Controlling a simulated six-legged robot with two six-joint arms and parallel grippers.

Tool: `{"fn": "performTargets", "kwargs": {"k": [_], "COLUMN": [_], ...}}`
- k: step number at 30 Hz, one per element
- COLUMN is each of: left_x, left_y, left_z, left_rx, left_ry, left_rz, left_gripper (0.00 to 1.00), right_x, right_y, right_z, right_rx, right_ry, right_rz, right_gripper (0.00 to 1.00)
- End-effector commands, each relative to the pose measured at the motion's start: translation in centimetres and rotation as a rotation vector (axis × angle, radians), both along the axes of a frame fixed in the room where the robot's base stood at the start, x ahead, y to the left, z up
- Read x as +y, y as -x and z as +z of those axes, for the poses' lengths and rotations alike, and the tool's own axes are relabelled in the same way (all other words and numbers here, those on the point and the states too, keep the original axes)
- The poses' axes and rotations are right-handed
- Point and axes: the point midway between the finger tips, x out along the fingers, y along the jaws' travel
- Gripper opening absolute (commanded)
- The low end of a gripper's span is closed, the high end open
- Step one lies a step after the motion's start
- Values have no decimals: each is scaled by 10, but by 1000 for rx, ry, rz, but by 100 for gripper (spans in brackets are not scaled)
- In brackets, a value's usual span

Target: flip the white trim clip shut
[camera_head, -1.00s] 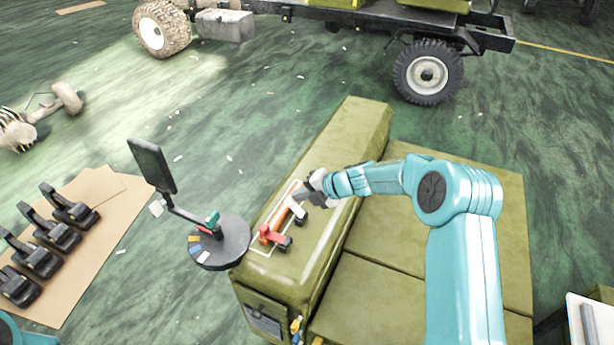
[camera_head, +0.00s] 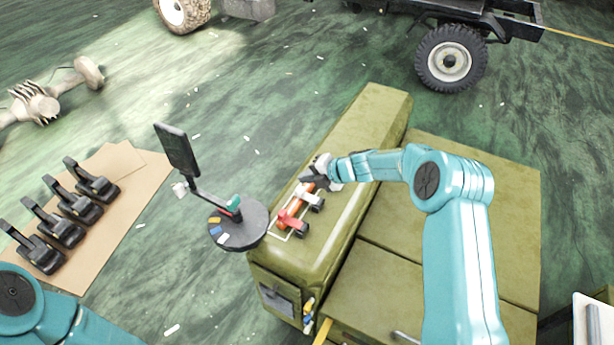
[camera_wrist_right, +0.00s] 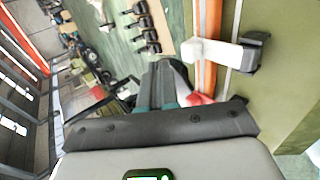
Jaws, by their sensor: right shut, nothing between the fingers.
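The white trim clip (camera_head: 307,195) lies on the olive box's long top, with a dark block at its right end. In the right wrist view the white clip (camera_wrist_right: 212,52) reaches across an orange strip (camera_wrist_right: 207,76); whether it is latched is unclear. My right gripper (camera_head: 308,180) is shut and empty, just beyond the clip in the head view. In the wrist view its fingertips (camera_wrist_right: 166,66) are left of the clip and appear apart from it. My left arm shows at the lower left; its gripper is out of frame.
A red clip (camera_head: 291,222) sits nearer on the same orange strip, partly behind my fingers in the wrist view. A round dark stand (camera_head: 240,232) with a screen is close on the left. Several black clamps (camera_head: 62,225) lie on brown sheets (camera_head: 150,185) farther left.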

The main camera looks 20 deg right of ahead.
Motion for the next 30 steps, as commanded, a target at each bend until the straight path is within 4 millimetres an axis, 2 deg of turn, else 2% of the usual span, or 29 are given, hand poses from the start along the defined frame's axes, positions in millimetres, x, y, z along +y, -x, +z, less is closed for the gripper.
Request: {"fn": "performTargets", "kwargs": {"k": [3, 13, 17, 30], "left_x": [0, 0, 0, 0], "left_y": [0, 0, 0, 0], "left_z": [7, 6, 3, -9], "left_rx": [0, 0, 0, 0], "left_ry": [0, 0, 0, 0], "left_rz": [0, 0, 0, 0], "left_gripper": [55, 55, 55, 55], "right_x": [0, 1, -6, -59], "right_y": [0, -1, 5, 66], "right_z": [7, 6, 13, 75], "right_rx": [0, 0, -1, -3], "right_ry": [0, 0, 1, 2], "right_rz": [0, 0, 0, -4], "right_gripper": [0, 0, 0, 0]}}
